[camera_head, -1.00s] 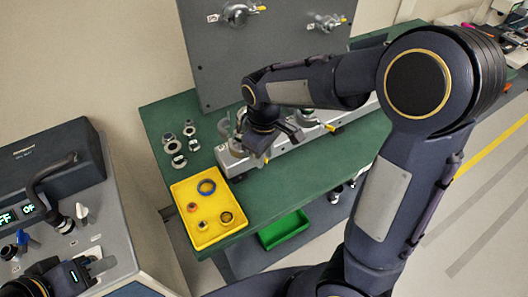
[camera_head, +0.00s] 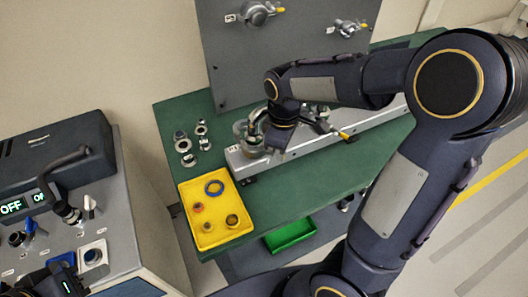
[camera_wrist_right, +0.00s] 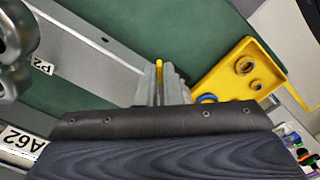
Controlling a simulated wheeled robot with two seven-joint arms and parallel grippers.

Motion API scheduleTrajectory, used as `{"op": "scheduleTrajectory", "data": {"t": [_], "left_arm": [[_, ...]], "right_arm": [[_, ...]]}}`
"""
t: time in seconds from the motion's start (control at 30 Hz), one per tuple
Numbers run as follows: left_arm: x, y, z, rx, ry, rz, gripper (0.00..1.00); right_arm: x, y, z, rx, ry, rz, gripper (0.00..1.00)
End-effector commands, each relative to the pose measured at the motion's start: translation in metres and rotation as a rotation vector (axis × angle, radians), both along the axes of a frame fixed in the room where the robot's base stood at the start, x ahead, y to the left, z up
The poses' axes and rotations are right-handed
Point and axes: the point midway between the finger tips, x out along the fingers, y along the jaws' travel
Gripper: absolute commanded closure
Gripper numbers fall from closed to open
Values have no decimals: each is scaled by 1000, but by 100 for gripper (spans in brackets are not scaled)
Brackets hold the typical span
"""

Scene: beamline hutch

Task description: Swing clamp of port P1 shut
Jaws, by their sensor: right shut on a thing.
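Port P1 (camera_head: 252,148) is at the left end of the silver rail on the green bench, partly covered by my right gripper. My right gripper (camera_head: 277,148) is low over it in the head view. In the right wrist view its fingers (camera_wrist_right: 161,88) are shut, with a yellow-tipped lever (camera_wrist_right: 159,65) showing at them. It looks like the clamp's lever; the clamp itself is mostly hidden, and I cannot tell its angle. My left gripper (camera_head: 68,284) is at the bottom left over the instrument console, cut by the edge; its fingers do not show clearly.
A yellow tray (camera_head: 222,241) with rings is left of the rail, and loose fittings (camera_head: 184,146) lie behind it. Another yellow lever tip (camera_head: 343,136) stands on the rail to the right. A grey panel (camera_head: 222,70) rises behind. A green bin (camera_head: 290,234) is below the bench.

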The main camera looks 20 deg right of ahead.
Motion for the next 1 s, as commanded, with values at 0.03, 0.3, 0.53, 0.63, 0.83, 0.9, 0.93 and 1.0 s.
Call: {"op": "scheduleTrajectory", "data": {"t": [0.03,0.3,0.53,0.63,0.83,0.9,0.93,1.0], "left_arm": [[0,0,-1,0,0,0,64],[0,0,-2,0,0,0,64],[0,0,-2,0,0,0,64],[0,0,-2,0,0,0,64],[0,0,-2,0,0,0,64],[0,0,-2,0,0,0,64],[0,0,-2,0,0,0,64],[0,0,-2,0,0,0,64]], "right_arm": [[2,-4,0,0,-3,21,100],[9,-10,1,0,-4,103,100],[9,-10,1,0,-4,103,100],[9,-10,1,0,-4,102,82],[8,-10,0,0,-3,102,72],[8,-10,0,0,-3,102,72],[8,-10,0,0,-3,102,72],[8,-10,1,0,-3,102,72]]}}
